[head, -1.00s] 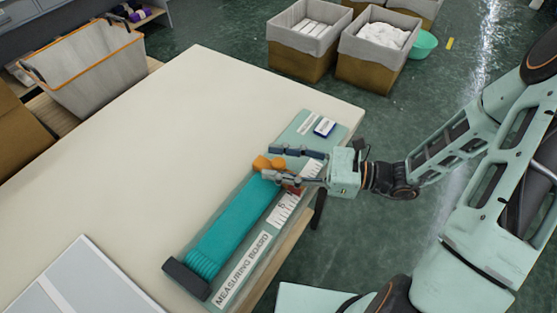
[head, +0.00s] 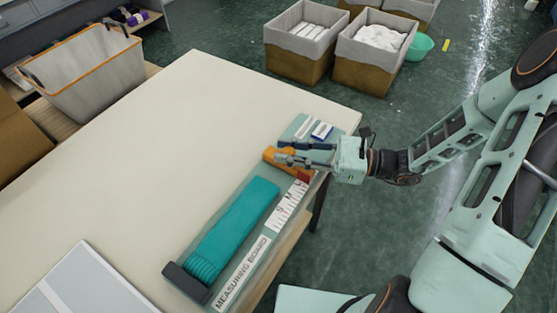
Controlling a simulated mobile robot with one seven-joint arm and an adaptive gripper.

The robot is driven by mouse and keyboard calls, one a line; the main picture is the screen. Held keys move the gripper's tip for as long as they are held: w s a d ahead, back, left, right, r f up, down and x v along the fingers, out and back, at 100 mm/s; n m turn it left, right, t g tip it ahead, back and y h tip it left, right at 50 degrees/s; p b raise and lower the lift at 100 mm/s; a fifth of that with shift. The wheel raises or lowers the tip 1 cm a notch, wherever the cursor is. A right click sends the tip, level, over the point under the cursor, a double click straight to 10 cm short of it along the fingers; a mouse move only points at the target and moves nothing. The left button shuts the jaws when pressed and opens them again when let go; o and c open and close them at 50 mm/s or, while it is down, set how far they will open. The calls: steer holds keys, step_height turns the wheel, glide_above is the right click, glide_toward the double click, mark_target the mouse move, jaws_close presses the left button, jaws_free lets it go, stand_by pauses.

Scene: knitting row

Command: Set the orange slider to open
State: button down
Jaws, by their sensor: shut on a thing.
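The measuring board (head: 255,248) lies along the right edge of the cream table, with a printed ruler strip (head: 288,205) on it. The orange slider (head: 270,154) sits across the board beyond the far end of a teal knitted strip (head: 233,227), with a gap between them. A small red part (head: 303,176) shows beside the ruler, below my gripper. My gripper (head: 284,154) reaches in from the right and is shut on the orange slider, hiding its middle.
A dark end block (head: 187,284) stands at the board's near end. A grey-white panel (head: 75,285) lies at the table's near left. The table middle (head: 170,150) is clear. Baskets (head: 85,72) and bins (head: 372,65) stand beyond the table.

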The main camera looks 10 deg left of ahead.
steer(key=w, duration=0.1)
steer(key=w+d, duration=0.1)
steer(key=w, duration=0.1)
steer(key=w+d, duration=0.1)
steer(key=w, duration=0.1)
steer(key=c, duration=1.7)
jaws_free()
steer(key=shift+w+d, duration=0.1)
steer(key=shift+o, duration=0.4)
steer(key=shift+d, duration=0.1)
steer(key=d, duration=1.1)
steer(key=shift+d, duration=0.4)
steer(key=shift+a, duration=0.1)
